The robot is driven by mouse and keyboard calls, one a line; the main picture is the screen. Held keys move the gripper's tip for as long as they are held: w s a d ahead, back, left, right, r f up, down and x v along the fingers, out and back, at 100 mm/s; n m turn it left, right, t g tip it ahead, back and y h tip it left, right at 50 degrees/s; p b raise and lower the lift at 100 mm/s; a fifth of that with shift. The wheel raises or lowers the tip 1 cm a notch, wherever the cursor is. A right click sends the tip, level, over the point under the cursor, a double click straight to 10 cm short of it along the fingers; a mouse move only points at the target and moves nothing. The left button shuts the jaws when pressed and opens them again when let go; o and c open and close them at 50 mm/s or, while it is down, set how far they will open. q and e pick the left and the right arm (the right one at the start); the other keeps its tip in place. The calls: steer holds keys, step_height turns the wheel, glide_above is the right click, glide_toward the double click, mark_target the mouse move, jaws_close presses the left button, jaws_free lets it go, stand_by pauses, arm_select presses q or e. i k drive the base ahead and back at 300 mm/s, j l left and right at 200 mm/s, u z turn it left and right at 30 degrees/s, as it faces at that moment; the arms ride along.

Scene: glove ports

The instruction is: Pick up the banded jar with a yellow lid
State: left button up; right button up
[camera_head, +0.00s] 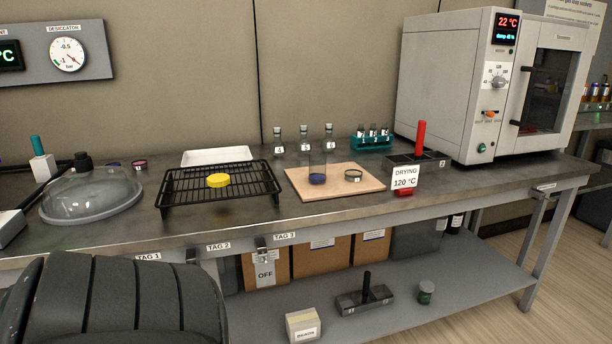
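No jar wearing a yellow lid can be clearly made out. A flat yellow disc (218,180), like a lid, lies on the black wire rack (178,204) on the bench. A clear glass vessel (317,160) with dark blue at its bottom stands upright on the wooden board (352,194). Neither of my grippers shows in the head view.
A glass desiccator dome (92,193) stands at the left. Stoppered bottles (304,138), a teal tube rack (371,141) and a red-handled tool (420,138) are behind. A large oven (450,80) fills the right. A dark ribbed shape (115,300) blocks the lower left.

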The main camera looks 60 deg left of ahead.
mark_target(317, 159)
steer(key=k+u, duration=0.1)
steer(key=u, duration=1.45)
